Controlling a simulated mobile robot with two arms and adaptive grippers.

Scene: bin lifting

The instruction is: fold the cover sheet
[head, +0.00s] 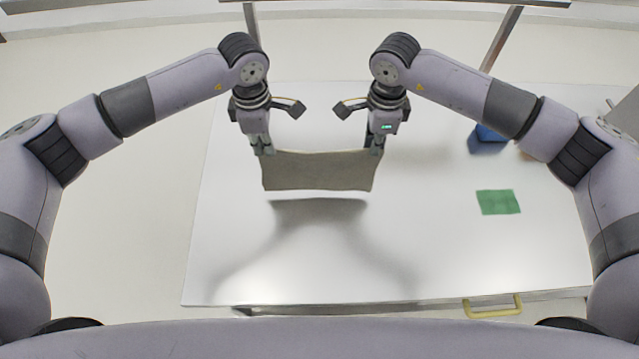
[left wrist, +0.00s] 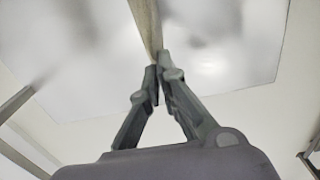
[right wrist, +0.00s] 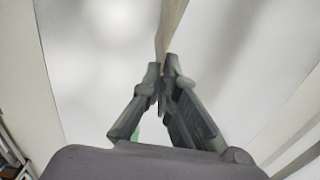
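The cover sheet (head: 318,171) is a grey-beige cloth stretched between my two grippers in the head view. It hangs above the white table, and its shadow falls below it. My left gripper (head: 264,147) is shut on its upper left corner. In the left wrist view the sheet (left wrist: 147,22) runs edge-on from between the fingertips (left wrist: 158,68). My right gripper (head: 376,146) is shut on its upper right corner. In the right wrist view the sheet (right wrist: 168,22) also runs from between the fingertips (right wrist: 162,70).
The white table (head: 300,270) is clear beneath and in front of the sheet. A green square (head: 498,202) lies flat on its right side. A blue object (head: 490,132) stands at the back right, partly behind my right arm. A yellow handle (head: 493,306) shows at the front edge.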

